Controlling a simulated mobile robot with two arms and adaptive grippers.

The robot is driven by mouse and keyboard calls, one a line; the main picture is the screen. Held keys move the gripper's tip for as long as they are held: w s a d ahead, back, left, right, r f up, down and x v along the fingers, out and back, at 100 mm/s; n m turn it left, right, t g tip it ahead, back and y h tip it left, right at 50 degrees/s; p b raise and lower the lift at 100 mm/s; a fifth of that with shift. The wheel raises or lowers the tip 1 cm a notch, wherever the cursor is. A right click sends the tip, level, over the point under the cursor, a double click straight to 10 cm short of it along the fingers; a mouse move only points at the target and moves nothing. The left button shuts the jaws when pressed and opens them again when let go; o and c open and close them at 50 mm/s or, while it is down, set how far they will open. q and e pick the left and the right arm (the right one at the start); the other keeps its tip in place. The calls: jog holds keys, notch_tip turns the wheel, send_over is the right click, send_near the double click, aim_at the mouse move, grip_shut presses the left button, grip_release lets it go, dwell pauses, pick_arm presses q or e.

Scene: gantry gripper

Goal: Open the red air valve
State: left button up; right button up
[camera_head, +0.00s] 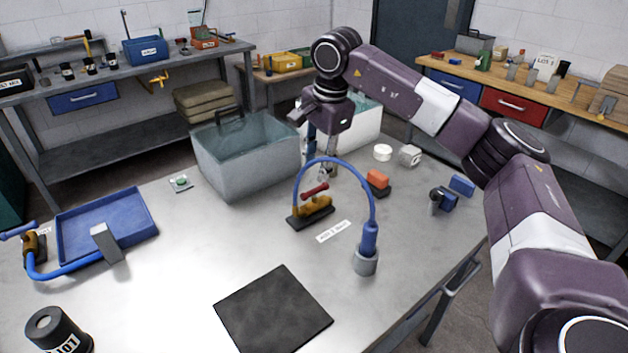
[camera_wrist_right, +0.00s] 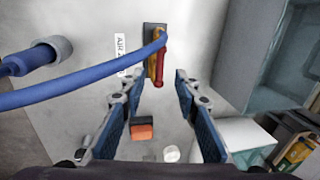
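The air valve has a brass body (camera_head: 317,207) on a dark base and a red lever (camera_head: 316,190). It stands near the middle of the metal table, with a blue hose arching from it. In the right wrist view the red lever (camera_wrist_right: 161,66) lies just beyond the fingertips, partly covered by the hose (camera_wrist_right: 80,85). My right gripper (camera_head: 324,172) points down above and behind the valve, partly hidden by the hose. In the wrist view its blue-padded fingers (camera_wrist_right: 156,84) are spread apart with nothing between them. My left gripper is not in view.
The hose ends in a grey holder (camera_head: 367,262) at the front right. A clear bin (camera_head: 245,160) stands behind the valve. An orange-topped block (camera_head: 377,181) is to its right. A second valve with a blue lever (camera_head: 20,231) is beside a blue tray (camera_head: 105,215).

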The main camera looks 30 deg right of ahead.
jog(key=r, duration=0.4)
jog(key=shift+s, duration=0.4)
jog(key=shift+f, duration=0.1)
